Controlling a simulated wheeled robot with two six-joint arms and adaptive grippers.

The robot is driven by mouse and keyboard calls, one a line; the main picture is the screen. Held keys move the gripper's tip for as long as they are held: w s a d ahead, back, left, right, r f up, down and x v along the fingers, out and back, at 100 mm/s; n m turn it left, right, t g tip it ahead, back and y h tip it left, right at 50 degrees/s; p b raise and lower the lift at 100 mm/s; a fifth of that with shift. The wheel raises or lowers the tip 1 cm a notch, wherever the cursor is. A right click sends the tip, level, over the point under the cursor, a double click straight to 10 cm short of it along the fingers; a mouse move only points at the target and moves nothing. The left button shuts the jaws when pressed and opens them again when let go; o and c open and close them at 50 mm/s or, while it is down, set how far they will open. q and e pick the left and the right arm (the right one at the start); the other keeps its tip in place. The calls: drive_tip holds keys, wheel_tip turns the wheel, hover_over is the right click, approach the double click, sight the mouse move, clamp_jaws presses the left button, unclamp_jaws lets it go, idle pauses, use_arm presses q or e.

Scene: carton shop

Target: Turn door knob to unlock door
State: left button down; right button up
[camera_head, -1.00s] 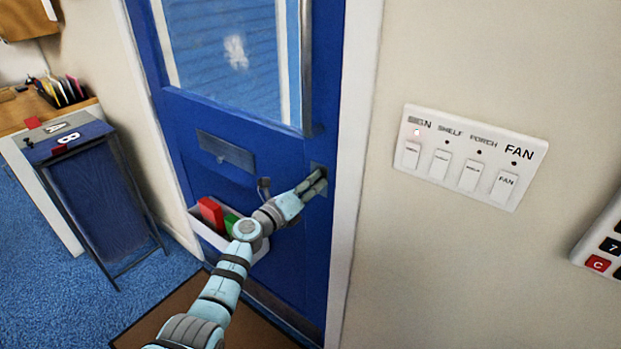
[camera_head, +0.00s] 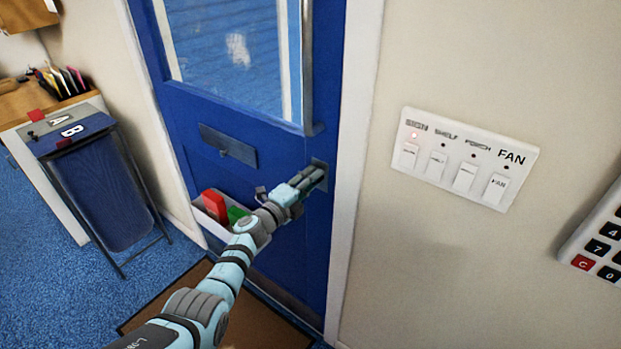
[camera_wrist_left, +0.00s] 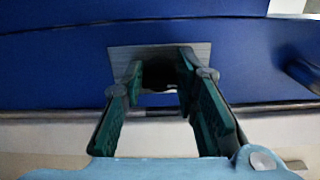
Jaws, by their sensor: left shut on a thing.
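The blue door (camera_head: 278,158) has a window, a long upright metal handle (camera_head: 306,70) and a metal lock plate (camera_head: 319,166) near its right edge. My left gripper (camera_head: 318,174) reaches the plate and is shut on the door knob, which it mostly hides. In the left wrist view, the two green-padded fingers (camera_wrist_left: 160,90) stand on either side of the dark knob (camera_wrist_left: 158,76) in front of the grey plate (camera_wrist_left: 118,60). The knob's exact angle is hard to tell. My right gripper is not in view.
A switch panel (camera_head: 462,172) labelled SIGN, SHELF, PORCH and FAN is on the wall to the right; the SIGN light glows red. A keypad (camera_head: 600,246) is at the far right. A white bin (camera_head: 205,222) with red and green items hangs on the door. A brown mat (camera_head: 262,325) lies below.

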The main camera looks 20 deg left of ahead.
use_arm(q)
drive_tip(key=shift+n, duration=0.3)
drive_tip(key=c, duration=1.3)
unclamp_jaws()
drive_tip(key=v, duration=1.2)
drive_tip(key=shift+f, duration=0.1)
